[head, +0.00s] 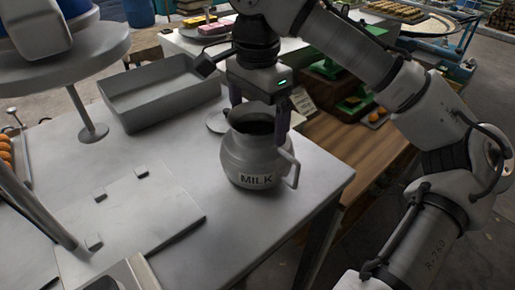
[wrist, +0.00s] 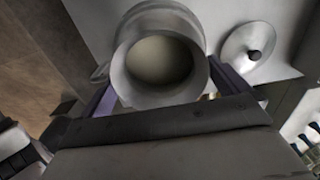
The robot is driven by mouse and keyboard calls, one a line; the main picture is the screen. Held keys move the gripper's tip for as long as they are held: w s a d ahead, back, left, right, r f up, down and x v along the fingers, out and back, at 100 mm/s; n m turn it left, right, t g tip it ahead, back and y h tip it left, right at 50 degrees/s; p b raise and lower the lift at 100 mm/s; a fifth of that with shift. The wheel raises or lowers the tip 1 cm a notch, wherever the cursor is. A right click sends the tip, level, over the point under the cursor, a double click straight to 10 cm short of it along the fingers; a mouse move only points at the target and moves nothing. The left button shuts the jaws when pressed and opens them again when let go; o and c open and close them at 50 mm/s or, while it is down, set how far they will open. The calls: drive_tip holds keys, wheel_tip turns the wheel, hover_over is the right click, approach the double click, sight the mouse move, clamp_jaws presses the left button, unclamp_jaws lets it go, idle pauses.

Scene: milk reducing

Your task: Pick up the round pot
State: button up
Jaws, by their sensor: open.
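The round pot (head: 250,158) is a grey metal jug with a "MILK" label and a side handle. It stands upright on the grey table near its right edge. In the wrist view the pot (wrist: 160,22) shows from above, with its open mouth and a pale inside. My gripper (head: 259,122) is open, pointing down over the pot, with one finger on each side of its neck. In the wrist view the fingers flank the rim. I cannot tell whether either finger touches the pot.
A round lid with a dark knob (wrist: 254,54) lies beside the pot, partly hidden in the head view (head: 216,121). An empty grey tray (head: 160,94) lies behind to the left. A flat plate (head: 130,222) with small blocks lies at front left. The table's right edge is close to the pot.

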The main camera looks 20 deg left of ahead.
drive_tip(key=shift+f, duration=0.25)
drive_tip(key=shift+c, duration=0.4)
drive_tip(key=shift+r, duration=0.1)
drive_tip(key=c, duration=1.5)
